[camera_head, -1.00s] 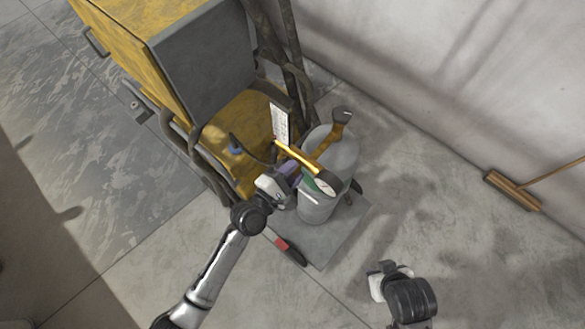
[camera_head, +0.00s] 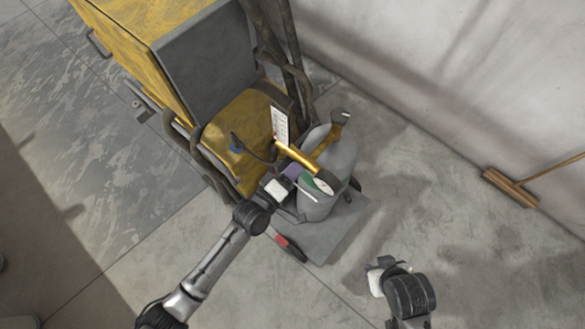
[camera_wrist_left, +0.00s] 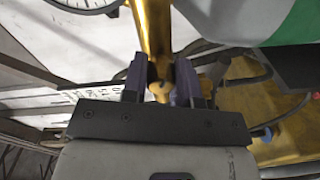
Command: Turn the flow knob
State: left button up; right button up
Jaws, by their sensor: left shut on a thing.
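In the left wrist view a small brass knob (camera_wrist_left: 160,89), which looks like the flow knob, sits at the end of a gold tube (camera_wrist_left: 152,35). The two dark purple fingers of my left gripper (camera_wrist_left: 161,84) are shut on it from both sides. In the head view my left gripper (camera_head: 288,177) is beside the grey cylinder (camera_head: 343,158), below the gold tube (camera_head: 302,157); the knob is hidden there. A round white gauge (camera_head: 324,187) is at the tube's lower end. My right gripper (camera_head: 384,268) is away from the cylinder, at lower right; its jaw gap is unclear.
A yellow and grey machine (camera_head: 205,60) stands behind the cylinder, with dark hoses (camera_head: 283,50) and a white card (camera_head: 279,124). A broom (camera_head: 512,187) lies by the wall at right. The floor between cylinder and broom is clear.

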pick_arm(q)
jog(key=m+p, duration=0.1)
jog(key=m, duration=0.5)
jog(key=shift+p, duration=0.35)
jog(key=m+p, duration=0.1)
jog(key=m, duration=0.5)
jog(key=shift+m+t, duration=0.3)
jog(key=m, duration=0.2)
jog(key=shift+m+p, duration=0.3)
jog(key=shift+p, duration=0.05)
jog(key=m, duration=0.3)
jog(key=shift+f+m, duration=0.1)
jog(key=shift+m, duration=0.3)
jog(key=m, duration=0.5)
jog(key=shift+w+a, duration=0.1)
jog(key=shift+m, duration=0.3)
jog(key=o, duration=0.9)
jog(key=shift+o, duration=0.2)
